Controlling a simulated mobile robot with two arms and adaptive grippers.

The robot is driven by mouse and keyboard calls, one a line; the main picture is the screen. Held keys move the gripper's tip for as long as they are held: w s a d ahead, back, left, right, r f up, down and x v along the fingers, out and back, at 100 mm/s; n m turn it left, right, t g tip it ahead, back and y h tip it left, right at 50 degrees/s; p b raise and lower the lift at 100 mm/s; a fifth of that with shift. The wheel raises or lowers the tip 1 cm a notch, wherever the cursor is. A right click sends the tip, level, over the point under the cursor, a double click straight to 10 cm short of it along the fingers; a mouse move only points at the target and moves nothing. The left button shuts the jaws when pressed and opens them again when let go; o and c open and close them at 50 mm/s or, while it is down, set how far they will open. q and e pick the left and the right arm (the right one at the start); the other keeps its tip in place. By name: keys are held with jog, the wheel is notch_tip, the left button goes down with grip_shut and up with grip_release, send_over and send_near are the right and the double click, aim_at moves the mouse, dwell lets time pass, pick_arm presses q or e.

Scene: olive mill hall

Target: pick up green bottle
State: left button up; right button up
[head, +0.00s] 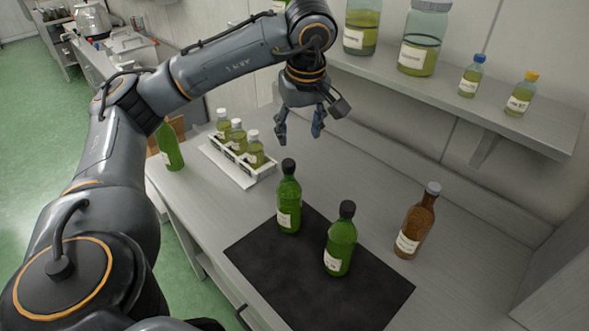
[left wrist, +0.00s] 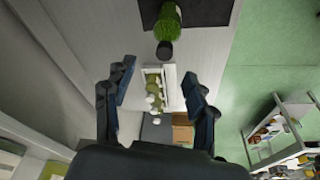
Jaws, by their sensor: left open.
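A green bottle (head: 289,205) with a black cap and pale label stands upright on the back part of a black mat (head: 370,296). A second green bottle (head: 340,245) stands in front of it on the mat. A third green bottle (head: 169,150) stands at the left edge of the counter, its top hidden by my arm. My left gripper (head: 301,128) is open and empty, above and behind the mat bottles. In the left wrist view, a green bottle with a dark cap (left wrist: 168,27) shows beyond the open fingers (left wrist: 158,88), apart from them. My right gripper is out of view.
A white tray (head: 228,171) of small oil bottles stands behind left of the mat. A brown bottle (head: 416,222) stands to its right. A wall shelf (head: 460,101) holding jars and small bottles runs behind. Bare counter lies between tray and shelf.

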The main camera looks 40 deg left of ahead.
aim_at(289, 163)
pick_arm(q)
jog(key=shift+y, duration=0.3)
jog(key=b+x, duration=0.1)
jog(key=x, duration=0.1)
jog(key=a+b+x, duration=0.1)
jog(key=x, duration=0.2)
jog(key=b+x, duration=0.1)
jog(key=x, duration=0.2)
jog(key=shift+s+a, duration=0.2)
jog(key=shift+s, duration=0.05)
jog(key=shift+p+x, duration=0.65)
jog(key=shift+x, duration=1.85)
jog(key=shift+r, duration=0.1)
grip_shut()
